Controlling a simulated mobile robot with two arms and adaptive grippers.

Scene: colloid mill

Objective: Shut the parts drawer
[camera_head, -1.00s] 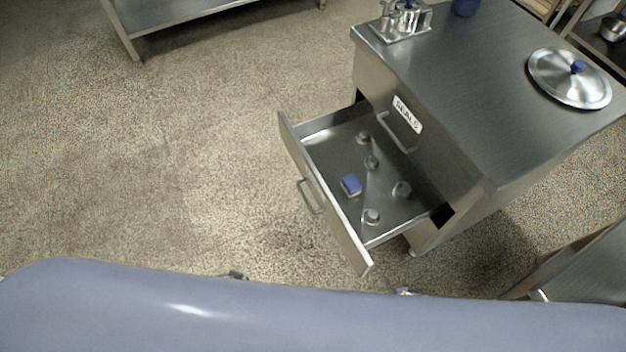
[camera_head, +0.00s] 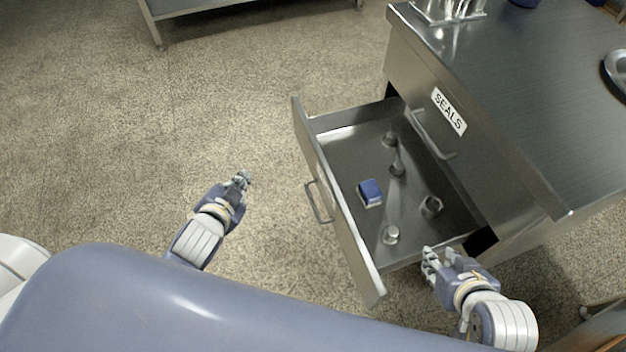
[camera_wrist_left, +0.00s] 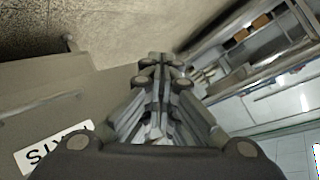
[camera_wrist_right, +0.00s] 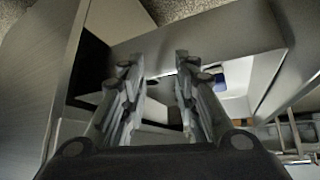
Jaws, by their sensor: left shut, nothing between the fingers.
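The parts drawer (camera_head: 348,225) is a grey metal drawer, pulled well out of the cabinet below the "SEALS" drawer. A bar handle (camera_head: 318,203) is on its front. It holds a blue block (camera_head: 370,192) and several small metal parts. My left gripper (camera_head: 243,178) is shut and empty, out in front of the drawer front and apart from the handle. The left wrist view shows a partly hidden label (camera_wrist_left: 52,148) ending in "RTS" on a grey panel. My right gripper (camera_head: 428,256) is open beside the drawer's near side wall; I cannot tell whether it touches.
The steel cabinet (camera_head: 520,110) stands at the right, with a closed "SEALS" drawer (camera_head: 445,125) above the open one. A metal lid (camera_head: 617,72) lies on top. Another steel table (camera_head: 220,5) is at the back. The floor left of the drawer is clear.

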